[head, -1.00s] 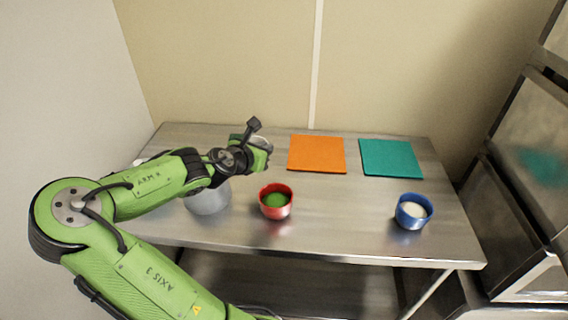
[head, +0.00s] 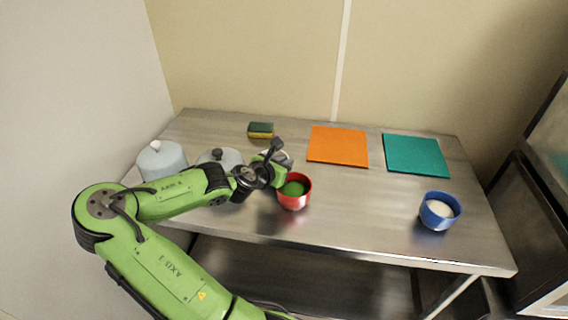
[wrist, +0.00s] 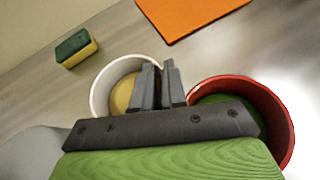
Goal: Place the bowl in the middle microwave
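My gripper (wrist: 162,85) has its two fingers close together at the right rim of a white bowl (wrist: 98,93) with yellow contents. It looks shut on that rim, though the contact itself is partly hidden. In the head view the white bowl is mostly hidden behind my gripper (head: 280,165). A red bowl (head: 296,201) with green contents stands just right of the gripper; it also shows in the wrist view (wrist: 280,120). A blue bowl (head: 437,218) with white contents stands at the table's right. A stack of dark-fronted metal units (head: 530,215), possibly the microwaves, is cut off at the right edge.
The steel table (head: 370,220) holds an orange mat (head: 338,146), a teal mat (head: 416,156) and a green-yellow sponge (head: 260,130) at the back. A white lidded pot (head: 162,160) and a grey lidded pot (head: 222,157) stand at the left. The middle front is clear.

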